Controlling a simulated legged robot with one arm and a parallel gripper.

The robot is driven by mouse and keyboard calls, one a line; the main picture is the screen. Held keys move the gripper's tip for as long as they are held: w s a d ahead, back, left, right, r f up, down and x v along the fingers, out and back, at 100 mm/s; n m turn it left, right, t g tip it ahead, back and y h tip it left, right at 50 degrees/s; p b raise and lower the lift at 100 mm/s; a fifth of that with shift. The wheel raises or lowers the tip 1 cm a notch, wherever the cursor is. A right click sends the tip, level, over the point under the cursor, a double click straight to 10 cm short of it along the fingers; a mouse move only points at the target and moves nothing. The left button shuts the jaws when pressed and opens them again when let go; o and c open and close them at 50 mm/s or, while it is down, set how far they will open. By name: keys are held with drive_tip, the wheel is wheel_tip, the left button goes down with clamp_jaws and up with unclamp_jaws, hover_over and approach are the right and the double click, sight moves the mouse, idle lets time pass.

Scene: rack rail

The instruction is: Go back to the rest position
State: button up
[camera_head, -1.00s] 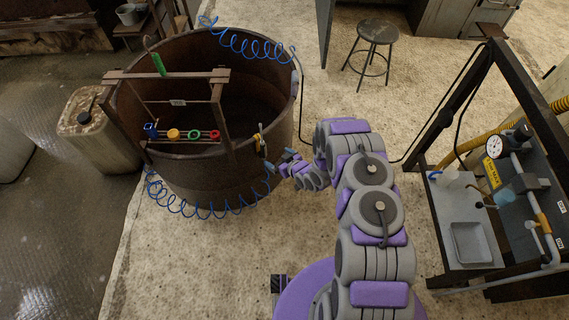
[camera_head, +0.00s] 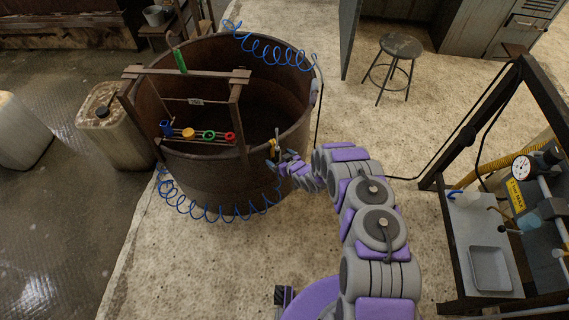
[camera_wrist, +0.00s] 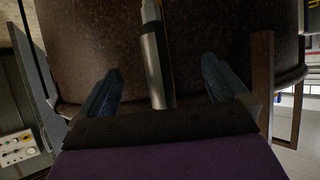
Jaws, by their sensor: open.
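My gripper (camera_head: 283,160) is at the right outer side of the rusty round vat (camera_head: 215,175), close to a small yellow-orange piece (camera_head: 272,148) near the rim. In the wrist view my gripper (camera_wrist: 160,68) has two dark blue fingers spread wide apart. A grey cylinder (camera_wrist: 154,62) shows between them, with a gap on each side. I cannot tell what its lower end joins, as the gripper's dark edge hides it. The vat's brown wall (camera_wrist: 90,35) fills the back of that view.
Coiled blue hoses run along the vat. A stool (camera_head: 400,46) stands at the back, a gauge bench (camera_head: 480,235) at right, a jerrycan (camera_head: 112,130) at left. Pale floor between is clear.

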sight(279, 152)
drive_tip(key=shift+b+x, duration=0.35)
drive_tip(key=shift+x, duration=0.8)
drive_tip(key=shift+c, duration=0.5)
drive_tip(key=c, duration=1.4)
drive_tip(key=shift+r, duration=0.1)
drive_tip(key=shift+r+p, duration=0.95)
drive_tip(key=shift+r, duration=1)
drive_tip(key=s+d+p, duration=0.1)
drive_tip(key=s+d, duration=0.4)
drive_tip(key=s, duration=0.1)
drive_tip(key=shift+s, duration=0.15)
